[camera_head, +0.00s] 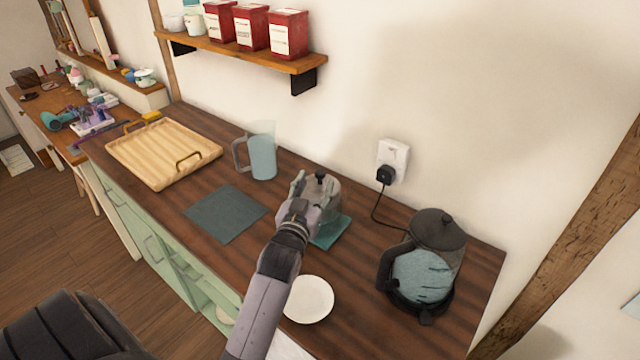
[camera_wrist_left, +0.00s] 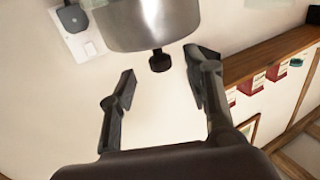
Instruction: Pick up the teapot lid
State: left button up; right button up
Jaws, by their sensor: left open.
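A grey metal teapot (camera_head: 330,197) stands on a teal mat (camera_head: 333,232) on the dark wooden counter. Its lid is on top, with a small black knob (camera_head: 320,175). In the left wrist view the metal body (camera_wrist_left: 150,22) is at the top, seen upside down, and the knob (camera_wrist_left: 160,61) points down. My left gripper (camera_head: 307,190) is at the teapot's near side and hides part of it. In the wrist view its open fingers (camera_wrist_left: 160,78) are to either side of the knob's line, with clear space between them and nothing held. My right gripper is not in view.
A kettle (camera_head: 425,275) with a cord to the wall socket (camera_head: 392,155) stands to the right. A white plate (camera_head: 308,299) is in front. A glass jug (camera_head: 262,152), dark mat (camera_head: 226,214) and wooden tray (camera_head: 160,150) are to the left. A shelf (camera_head: 245,52) hangs above.

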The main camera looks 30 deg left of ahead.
aim_at(319, 178)
pick_arm(q)
jog(key=x, duration=0.5)
jog(key=shift+p, duration=0.35)
jog(key=shift+s, duration=0.1)
grip_shut()
